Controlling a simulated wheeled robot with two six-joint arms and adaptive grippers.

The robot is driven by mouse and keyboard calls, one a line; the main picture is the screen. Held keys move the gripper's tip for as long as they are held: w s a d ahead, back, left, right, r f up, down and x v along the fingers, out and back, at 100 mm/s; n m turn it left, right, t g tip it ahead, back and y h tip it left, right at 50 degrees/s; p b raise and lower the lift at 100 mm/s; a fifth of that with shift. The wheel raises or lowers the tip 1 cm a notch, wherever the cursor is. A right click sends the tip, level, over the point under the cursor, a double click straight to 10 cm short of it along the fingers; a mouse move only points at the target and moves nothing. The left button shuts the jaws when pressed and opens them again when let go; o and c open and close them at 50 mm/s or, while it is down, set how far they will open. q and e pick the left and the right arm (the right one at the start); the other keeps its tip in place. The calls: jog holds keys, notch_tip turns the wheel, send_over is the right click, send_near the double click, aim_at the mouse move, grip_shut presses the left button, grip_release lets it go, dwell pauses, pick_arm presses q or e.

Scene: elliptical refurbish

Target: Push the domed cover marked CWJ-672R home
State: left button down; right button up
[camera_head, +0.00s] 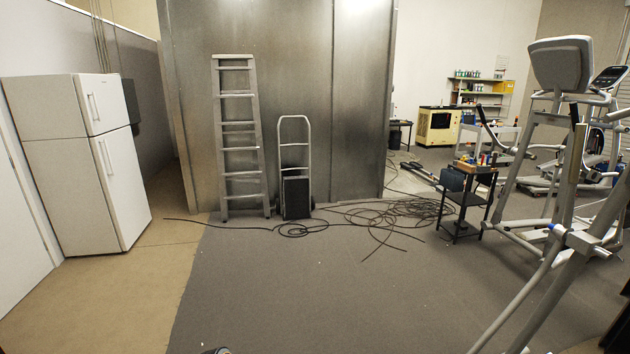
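I cannot make out a domed cover marked CWJ-672R, and no such lettering is readable. A grey elliptical machine (560,66) stands at the right, with its console, upright post and long handle bars in view. Its white pivot joint (582,241) is at the right edge area, with a small blue spot beside it. Neither of my grippers shows clearly. A small dark piece is cut off at the bottom edge, and I cannot tell what it is.
A white fridge (88,165) stands at left. A ladder (238,140) and a hand truck (296,170) lean against the metal wall. Loose black cable (390,212) lies on the floor. A black cart (466,205) holds tools. The grey carpet (320,290) in front is clear.

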pick_arm(q)
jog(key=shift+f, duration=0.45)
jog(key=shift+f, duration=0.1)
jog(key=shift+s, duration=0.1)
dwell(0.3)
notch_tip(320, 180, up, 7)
jog(key=p, duration=0.7)
